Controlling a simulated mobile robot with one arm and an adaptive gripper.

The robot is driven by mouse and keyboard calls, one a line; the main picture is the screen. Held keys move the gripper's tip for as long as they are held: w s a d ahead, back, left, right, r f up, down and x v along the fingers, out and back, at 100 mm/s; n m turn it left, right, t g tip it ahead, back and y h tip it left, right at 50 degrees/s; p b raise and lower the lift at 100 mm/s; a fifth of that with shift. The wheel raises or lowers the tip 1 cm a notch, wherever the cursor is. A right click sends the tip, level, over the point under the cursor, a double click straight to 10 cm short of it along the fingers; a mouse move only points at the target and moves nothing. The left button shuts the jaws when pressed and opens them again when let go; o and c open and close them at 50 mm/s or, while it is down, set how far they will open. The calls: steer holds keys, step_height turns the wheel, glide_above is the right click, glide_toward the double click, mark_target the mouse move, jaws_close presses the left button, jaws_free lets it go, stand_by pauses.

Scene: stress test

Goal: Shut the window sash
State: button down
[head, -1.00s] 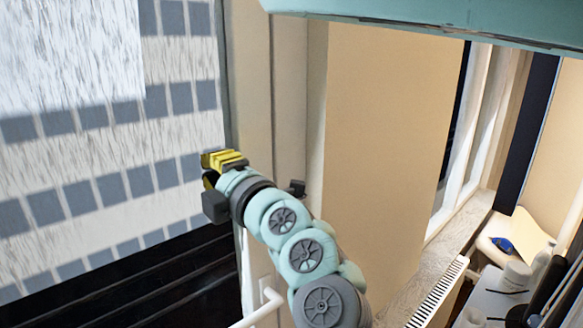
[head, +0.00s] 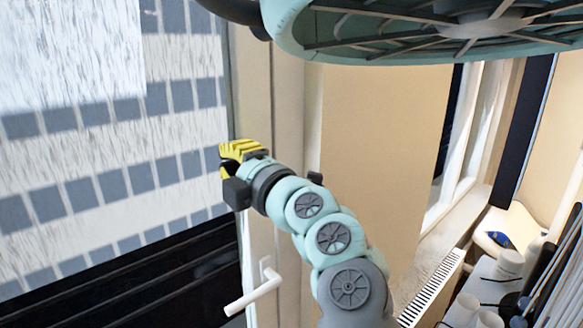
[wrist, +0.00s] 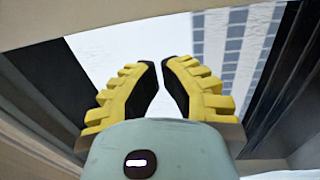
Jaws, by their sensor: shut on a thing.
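The window sash (head: 252,88) has a pale upright frame and glass on its left side, with a building seen beyond. A white lever handle (head: 254,293) is on its lower part. My gripper (head: 232,152), with yellow ribbed fingers, is at the glass-side edge of the upright, above the handle. In the wrist view its fingers (wrist: 162,68) bend towards each other with a narrow gap; the gripper is shut on the sash edge, though the contact itself is hard to see.
A white radiator (head: 432,292) stands below the sill at right. Bottles (head: 508,265) and other items crowd the lower right corner. A plain beige wall surface (head: 375,150) is right of the sash. Dark rails (head: 130,275) run along the lower left outside.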

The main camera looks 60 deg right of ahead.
steer(key=r+v, duration=0.1)
steer(key=v, duration=0.8)
steer(key=shift+s+b, duration=0.2)
steer(key=shift+b, duration=0.1)
